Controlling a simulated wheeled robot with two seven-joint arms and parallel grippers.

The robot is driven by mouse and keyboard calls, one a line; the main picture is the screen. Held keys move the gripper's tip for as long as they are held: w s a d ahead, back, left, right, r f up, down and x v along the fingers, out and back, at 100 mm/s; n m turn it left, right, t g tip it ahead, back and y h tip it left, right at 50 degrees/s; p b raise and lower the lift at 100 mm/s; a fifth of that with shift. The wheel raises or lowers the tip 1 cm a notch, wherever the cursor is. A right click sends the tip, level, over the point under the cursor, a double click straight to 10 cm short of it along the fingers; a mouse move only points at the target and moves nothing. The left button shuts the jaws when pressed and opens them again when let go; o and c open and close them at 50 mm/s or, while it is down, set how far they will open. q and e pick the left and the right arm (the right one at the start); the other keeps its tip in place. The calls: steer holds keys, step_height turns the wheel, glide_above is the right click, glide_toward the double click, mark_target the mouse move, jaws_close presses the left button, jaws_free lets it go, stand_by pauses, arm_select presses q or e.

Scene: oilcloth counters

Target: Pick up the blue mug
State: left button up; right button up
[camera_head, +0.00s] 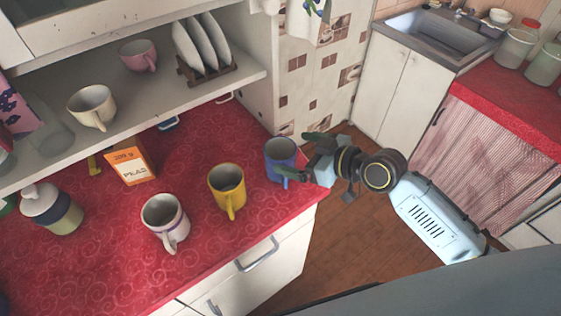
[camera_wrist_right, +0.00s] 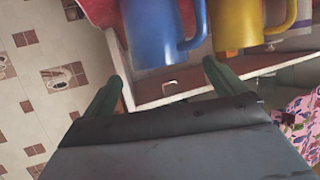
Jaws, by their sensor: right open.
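The blue mug (camera_head: 281,152) stands upright near the right end of the red counter, close to the white wall panel. My right gripper (camera_head: 301,154) is open at the mug's right side, with its fingers pointing toward it. In the right wrist view the blue mug (camera_wrist_right: 152,35) shows just beyond the two spread fingertips (camera_wrist_right: 162,62), roughly between their lines, with its handle to the right. The fingers are not closed on it; whether one touches it I cannot tell. My left gripper is not in view.
A yellow mug (camera_head: 227,186) stands just left of the blue one, and a white mug (camera_head: 163,216) further left. A shelf (camera_head: 150,112) with cups and plates overhangs the counter's back.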

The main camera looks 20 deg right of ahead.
mark_target(269, 147)
steer(key=x, duration=0.5)
steer(key=shift+a+p, duration=0.15)
steer(key=shift+p, duration=0.25)
steer(key=c, duration=1.2)
